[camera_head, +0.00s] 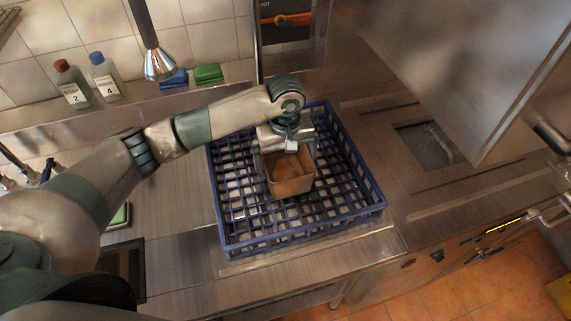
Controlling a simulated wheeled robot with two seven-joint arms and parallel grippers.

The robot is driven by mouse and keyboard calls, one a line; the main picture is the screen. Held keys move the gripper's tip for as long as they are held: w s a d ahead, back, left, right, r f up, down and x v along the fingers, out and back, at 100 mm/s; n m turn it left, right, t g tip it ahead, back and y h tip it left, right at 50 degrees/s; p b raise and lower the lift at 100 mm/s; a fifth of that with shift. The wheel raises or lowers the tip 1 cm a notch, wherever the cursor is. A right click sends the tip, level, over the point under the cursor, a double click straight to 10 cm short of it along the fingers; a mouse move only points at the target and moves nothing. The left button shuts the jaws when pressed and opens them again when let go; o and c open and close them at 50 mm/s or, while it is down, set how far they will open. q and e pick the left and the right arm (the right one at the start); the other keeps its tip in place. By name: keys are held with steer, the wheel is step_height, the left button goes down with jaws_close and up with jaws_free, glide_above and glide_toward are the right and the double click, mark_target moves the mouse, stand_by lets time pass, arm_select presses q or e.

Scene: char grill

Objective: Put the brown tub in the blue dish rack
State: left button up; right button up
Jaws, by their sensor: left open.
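The brown tub (292,185) is an open square container with brownish contents. It is inside the outline of the blue dish rack (318,232), near the middle, and looks upright. I cannot tell whether its base touches the rack floor. The rack is a wide, low grid crate on the steel counter. My left gripper (283,157) is open at the tub's far side, with its fingers close to the tub's rim. The fingertips are partly hidden by the tub. My right gripper is not in view.
Two bottles, one red-capped (73,84) and one blue-capped (104,77), stand on the back ledge with blue and green sponges (208,74). A spray nozzle (158,64) hangs above. A steel hood (455,60) is at the right. The counter right of the rack is clear.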

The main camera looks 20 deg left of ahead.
arm_select(q)
steer(key=shift+r+b, duration=0.45)
steer(key=shift+r, duration=0.1)
step_height(320, 180, up, 11)
steer(key=b, duration=0.5)
stand_by(0.5)
